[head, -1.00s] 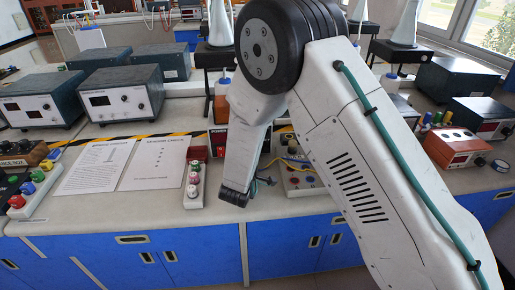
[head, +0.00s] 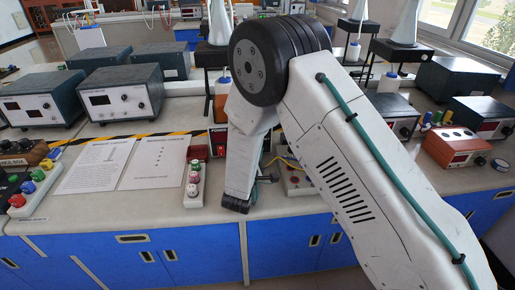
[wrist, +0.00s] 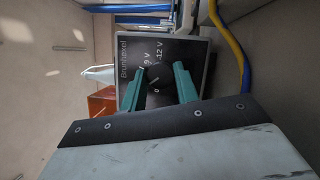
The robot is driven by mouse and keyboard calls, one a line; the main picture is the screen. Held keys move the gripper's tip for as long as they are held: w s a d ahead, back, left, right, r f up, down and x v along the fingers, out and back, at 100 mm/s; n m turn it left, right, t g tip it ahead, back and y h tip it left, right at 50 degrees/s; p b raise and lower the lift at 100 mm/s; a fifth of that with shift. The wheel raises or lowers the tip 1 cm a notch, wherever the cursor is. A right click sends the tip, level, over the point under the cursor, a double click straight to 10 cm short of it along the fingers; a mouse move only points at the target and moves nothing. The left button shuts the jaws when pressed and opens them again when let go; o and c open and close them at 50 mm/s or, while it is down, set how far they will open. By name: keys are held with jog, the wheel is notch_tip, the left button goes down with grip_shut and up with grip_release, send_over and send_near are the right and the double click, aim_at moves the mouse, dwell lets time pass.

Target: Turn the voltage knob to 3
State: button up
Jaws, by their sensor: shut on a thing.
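The black front panel (wrist: 128,62) of a small power unit faces the wrist camera, lettered "Brunboxel" with voltage marks including 12 V, all turned sideways. The dark voltage knob (wrist: 157,77) is between the teal fingers of my gripper (wrist: 157,72), which is shut on it. A short white line shows near the knob, but I cannot tell which mark it is set to. In the head view my arm hides the knob and most of the panel; the gripper shows only as a small teal part beside my wrist.
A yellow cable and a blue cable (wrist: 232,45) run close beside the panel. In the head view, a strip with coloured knobs (head: 194,183) and printed sheets (head: 152,163) lie left of my wrist. An orange unit (head: 457,147) stands at the right.

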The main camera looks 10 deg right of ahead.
jog(key=o, duration=1)
jog(key=shift+c, duration=0.2)
jog(key=shift+r, duration=0.25)
jog(key=shift+o, duration=1.1)
jog(key=r, duration=0.1)
jog(key=s+r, duration=0.1)
jog(key=r, duration=0.1)
jog(key=shift+d, duration=0.15)
jog(key=s+d, duration=0.1)
jog(key=s, duration=0.4)
jog(key=s+r, duration=0.1)
jog(key=s, duration=0.4)
jog(key=s+d, duration=0.1)
jog(key=s, duration=0.3)
jog(key=shift+s+d+r, duration=0.25)
jog(key=shift+s+d, duration=0.05)
jog(key=shift+s, duration=0.1)
jog(key=shift+c, duration=1.1)
